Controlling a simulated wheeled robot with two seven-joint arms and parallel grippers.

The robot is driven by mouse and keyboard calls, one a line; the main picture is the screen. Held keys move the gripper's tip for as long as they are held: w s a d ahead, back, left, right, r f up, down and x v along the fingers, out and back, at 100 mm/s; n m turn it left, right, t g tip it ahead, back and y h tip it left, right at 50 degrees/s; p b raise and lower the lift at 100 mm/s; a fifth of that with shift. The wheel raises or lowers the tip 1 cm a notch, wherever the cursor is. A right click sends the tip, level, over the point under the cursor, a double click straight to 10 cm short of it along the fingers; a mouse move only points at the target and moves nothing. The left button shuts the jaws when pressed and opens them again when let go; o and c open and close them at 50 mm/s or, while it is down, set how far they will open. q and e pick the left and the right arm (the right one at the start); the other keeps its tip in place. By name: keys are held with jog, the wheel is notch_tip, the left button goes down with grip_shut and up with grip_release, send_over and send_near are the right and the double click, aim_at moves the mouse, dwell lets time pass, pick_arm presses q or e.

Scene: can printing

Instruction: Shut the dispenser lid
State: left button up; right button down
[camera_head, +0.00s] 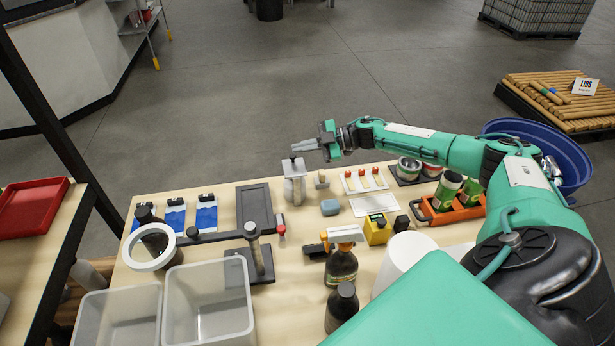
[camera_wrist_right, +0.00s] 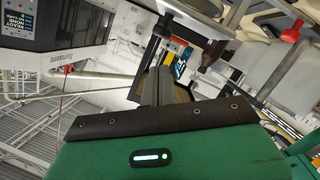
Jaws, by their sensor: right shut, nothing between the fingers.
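A grey metal dispenser (camera_head: 294,188) stands upright at the back of the workbench in the head view. A small dark piece shows at its top; I cannot tell clearly whether its lid is open or down. My right gripper (camera_head: 297,146) reaches in from the right, shut and empty, with its fingertips just above the dispenser's top. I cannot tell whether they touch it. In the right wrist view the shut fingers (camera_wrist_right: 160,85) point away from the camera. My left gripper is in neither view.
Left of the dispenser are a dark press with a red knob (camera_head: 281,231) and blue-white packs (camera_head: 207,213). A blue-grey block (camera_head: 330,207), a white tray (camera_head: 366,181) and a spray bottle (camera_head: 341,265) stand nearby. Clear bins (camera_head: 207,284) sit at the front left.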

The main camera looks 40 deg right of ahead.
aim_at(300, 159)
jog(key=shift+w+d+f+m, duration=0.1)
jog(key=shift+w+f+m, duration=0.05)
jog(key=shift+w+m, duration=0.2)
jog(key=shift+w+f+m+g, duration=0.2)
jog(key=shift+w+m+g, duration=0.05)
jog(key=shift+g, duration=0.05)
jog(key=shift+w+f, duration=0.2)
jog(key=shift+f, duration=0.05)
jog(key=shift+w+d+f+b, duration=0.2)
jog(key=shift+w+f+b, duration=0.1)
jog(key=shift+b, duration=0.15)
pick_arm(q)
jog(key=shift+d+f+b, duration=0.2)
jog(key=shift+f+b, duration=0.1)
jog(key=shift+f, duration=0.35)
pick_arm(e)
jog(key=shift+w+d+f, duration=0.1)
jog(key=shift+w+f, duration=0.05)
jog(key=shift+f, duration=0.1)
